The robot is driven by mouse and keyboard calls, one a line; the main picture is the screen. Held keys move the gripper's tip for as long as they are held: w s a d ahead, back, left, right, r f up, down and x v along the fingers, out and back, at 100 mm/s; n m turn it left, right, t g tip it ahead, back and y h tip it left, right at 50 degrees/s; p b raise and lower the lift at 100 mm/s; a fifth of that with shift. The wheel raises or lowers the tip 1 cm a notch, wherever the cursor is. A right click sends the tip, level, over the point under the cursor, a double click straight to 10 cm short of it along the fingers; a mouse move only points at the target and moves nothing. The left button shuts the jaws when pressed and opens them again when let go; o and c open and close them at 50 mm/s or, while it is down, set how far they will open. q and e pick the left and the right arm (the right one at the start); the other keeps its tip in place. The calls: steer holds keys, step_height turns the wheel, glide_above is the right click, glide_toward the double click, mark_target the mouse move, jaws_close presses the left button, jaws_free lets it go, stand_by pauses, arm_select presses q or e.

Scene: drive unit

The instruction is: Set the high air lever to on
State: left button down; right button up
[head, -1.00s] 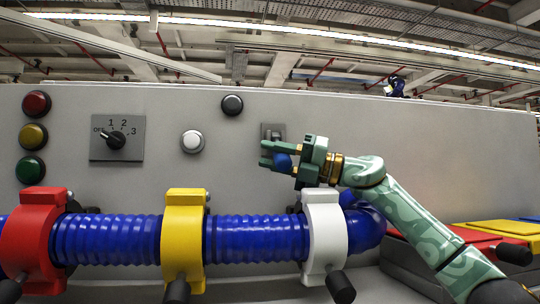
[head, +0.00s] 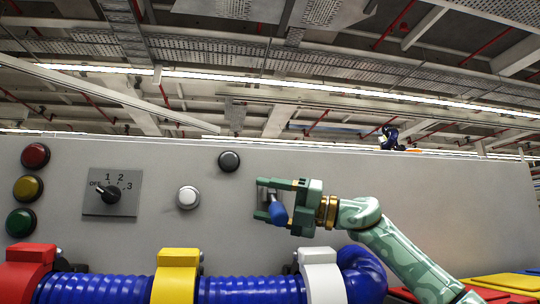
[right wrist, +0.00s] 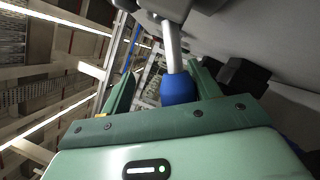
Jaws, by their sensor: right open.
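The lever has a blue handle (head: 278,214) that hangs down and outward from a small mount on the grey panel, largely covered by my right gripper in the head view. In the right wrist view the blue handle (right wrist: 178,89) and its metal shaft (right wrist: 172,42) sit between my fingers. My right gripper (head: 264,199) is open, with one finger above and one below the handle. I cannot tell whether a finger touches it. No label for this lever is readable. My left gripper is not in view.
Left on the panel are red (head: 35,155), yellow (head: 28,188) and green (head: 20,222) buttons, a rotary dial (head: 108,194), a white button (head: 188,197) and a black button (head: 229,161). A blue ribbed hose (head: 250,290) with coloured clamps runs below the gripper.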

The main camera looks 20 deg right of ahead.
steer(key=s+a+r+b, duration=0.4)
steer(key=s+a+r, duration=0.2)
steer(key=s+r, duration=0.4)
steer(key=shift+s, duration=1.45)
steer(key=shift+w+d+f, duration=0.1)
steer(key=shift+w+d, duration=0.05)
steer(key=shift+d, duration=0.05)
